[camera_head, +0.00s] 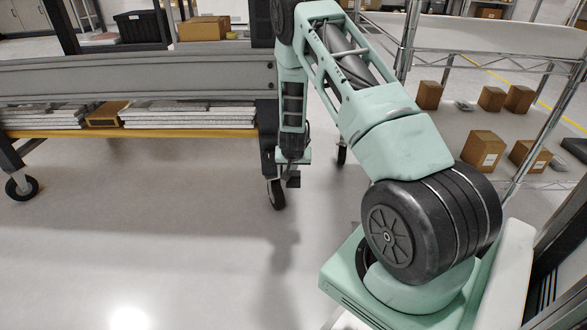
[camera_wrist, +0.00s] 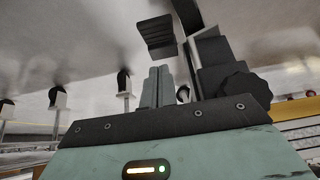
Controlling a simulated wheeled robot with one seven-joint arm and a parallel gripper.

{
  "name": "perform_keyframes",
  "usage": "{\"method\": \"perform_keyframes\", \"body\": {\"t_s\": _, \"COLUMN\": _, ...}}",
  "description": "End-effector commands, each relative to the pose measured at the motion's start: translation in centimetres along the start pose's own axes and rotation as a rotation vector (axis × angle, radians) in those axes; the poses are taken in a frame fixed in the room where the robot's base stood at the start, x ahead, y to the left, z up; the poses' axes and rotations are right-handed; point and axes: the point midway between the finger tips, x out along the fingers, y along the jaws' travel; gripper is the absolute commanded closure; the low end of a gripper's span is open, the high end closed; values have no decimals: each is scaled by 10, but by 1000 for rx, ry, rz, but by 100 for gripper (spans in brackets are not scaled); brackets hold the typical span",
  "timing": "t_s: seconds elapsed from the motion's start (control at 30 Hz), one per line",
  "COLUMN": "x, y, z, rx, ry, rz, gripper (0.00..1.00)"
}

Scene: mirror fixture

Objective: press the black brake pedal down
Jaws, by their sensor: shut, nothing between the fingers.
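The black brake pedal (camera_wrist: 157,36), a ribbed dark plate, shows in the upper middle of the wrist view, beside a caster with a black and grey bracket (camera_wrist: 208,48). My gripper (camera_wrist: 158,72) is shut and empty, its grey fingers together. Its tips appear just below the pedal in that picture, with a narrow gap between them; whether they touch cannot be told. In the head view my gripper (camera_head: 292,162) hangs low beside the cart's right-end caster (camera_head: 277,195). A small dark piece shows under it there, too small to name surely.
A long grey cart (camera_head: 140,78) with a yellow lower shelf edge (camera_head: 130,133) carries flat boards at left. A wire rack (camera_head: 480,62) with brown boxes (camera_head: 483,150) stands at right. The floor (camera_head: 150,220) in front is clear. Other casters (camera_wrist: 124,82) show in the wrist view.

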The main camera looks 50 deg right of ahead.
Motion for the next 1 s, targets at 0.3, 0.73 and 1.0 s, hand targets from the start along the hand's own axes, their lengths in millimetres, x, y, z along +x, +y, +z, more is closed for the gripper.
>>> {"method": "perform_keyframes", "body": {"t_s": 0.3, "x": 57, "y": 0, "z": 17, "rx": 0, "ry": -1, "rz": 0, "gripper": 100}}
{"method": "perform_keyframes", "body": {"t_s": 0.73, "x": 66, "y": 0, "z": 28, "rx": 0, "ry": 0, "rz": 0, "gripper": 100}}
{"method": "perform_keyframes", "body": {"t_s": 1.0, "x": 66, "y": -1, "z": 28, "rx": 0, "ry": 3, "rz": 0, "gripper": 100}}
